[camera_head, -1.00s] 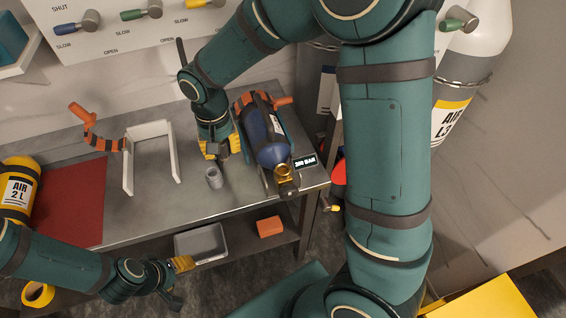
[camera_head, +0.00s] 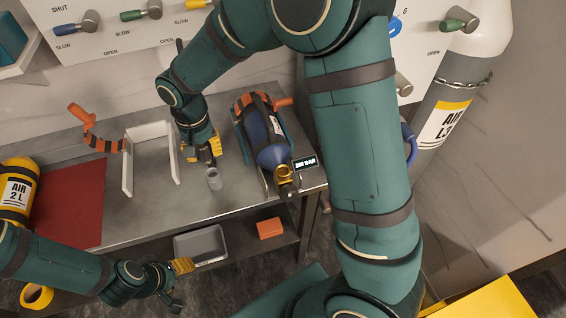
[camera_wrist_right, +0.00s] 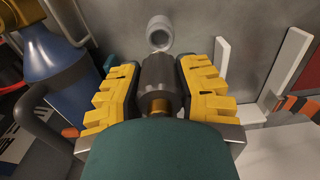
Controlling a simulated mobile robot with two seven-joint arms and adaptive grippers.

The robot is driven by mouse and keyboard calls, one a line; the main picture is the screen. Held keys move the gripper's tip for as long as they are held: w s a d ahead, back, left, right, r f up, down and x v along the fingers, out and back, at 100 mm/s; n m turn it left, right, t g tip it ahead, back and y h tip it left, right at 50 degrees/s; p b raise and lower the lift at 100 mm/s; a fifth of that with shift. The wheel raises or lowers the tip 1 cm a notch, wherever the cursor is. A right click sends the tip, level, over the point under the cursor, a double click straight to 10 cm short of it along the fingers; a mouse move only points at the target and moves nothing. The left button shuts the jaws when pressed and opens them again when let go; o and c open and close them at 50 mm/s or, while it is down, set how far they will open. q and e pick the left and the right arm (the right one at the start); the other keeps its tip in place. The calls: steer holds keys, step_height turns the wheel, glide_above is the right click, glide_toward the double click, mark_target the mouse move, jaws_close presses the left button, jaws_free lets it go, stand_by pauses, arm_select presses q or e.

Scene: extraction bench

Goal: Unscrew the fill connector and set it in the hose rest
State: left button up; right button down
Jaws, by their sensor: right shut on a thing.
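My right gripper (camera_head: 204,150) is shut on the fill connector, a dark grey cylinder with a brass end (camera_wrist_right: 157,75), between its yellow pads in the right wrist view. It holds the connector over the bench, left of and apart from the blue cylinder (camera_head: 267,140). A small grey open cup (camera_head: 213,180), which looks like the hose rest, stands on the bench just in front of the gripper. The cup also shows beyond the connector's tip in the right wrist view (camera_wrist_right: 159,33). My left gripper (camera_head: 180,283) is open and empty at the bench's front edge.
A white U-shaped frame (camera_head: 128,170) stands left of the cup. A brass valve (camera_head: 282,173) and a pressure display (camera_head: 306,163) are at the blue cylinder's near end. A red mat (camera_head: 75,205) and a yellow cylinder (camera_head: 18,187) lie at left. The bench's front middle is clear.

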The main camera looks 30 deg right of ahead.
steer(key=shift+f, duration=0.1)
steer(key=shift+f+b, duration=0.7)
steer(key=shift+f, duration=0.25)
steer(key=shift+f+b, duration=1.4)
steer(key=shift+f, duration=0.85)
stand_by(0.9)
steer(key=c, duration=0.7)
jaws_free()
steer(key=shift+o, duration=0.2)
steer(key=shift+r, duration=0.1)
step_height(320, 180, up, 12)
